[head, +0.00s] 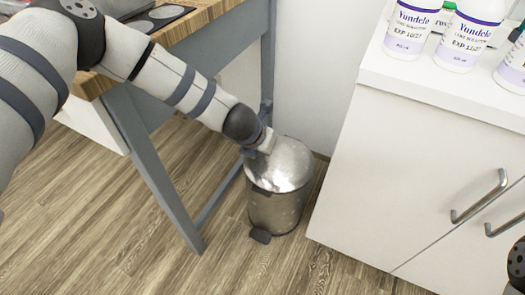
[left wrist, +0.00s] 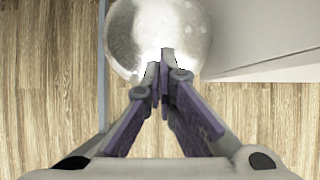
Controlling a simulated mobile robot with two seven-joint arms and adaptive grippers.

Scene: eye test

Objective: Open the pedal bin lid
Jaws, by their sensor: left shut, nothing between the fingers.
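The pedal bin (head: 275,212) is a metal cylinder on the wood floor between the table and the white cabinet. Its shiny round lid (head: 288,163) looks down on the body. The dark pedal (head: 260,236) sticks out at the bottom front. My left gripper (head: 264,147) is at the far left part of the lid, mostly hidden by my wrist. In the left wrist view its fingertips (left wrist: 162,66) are together and empty, in front of the lid (left wrist: 150,35); I cannot tell whether they touch it. My right gripper is not in view.
A wood-topped table (head: 190,22) with grey legs stands left of the bin. The white cabinet (head: 420,165) with metal handles stands close on the right, with white bottles (head: 410,28) on top. The floor (head: 265,270) in front of the bin is clear.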

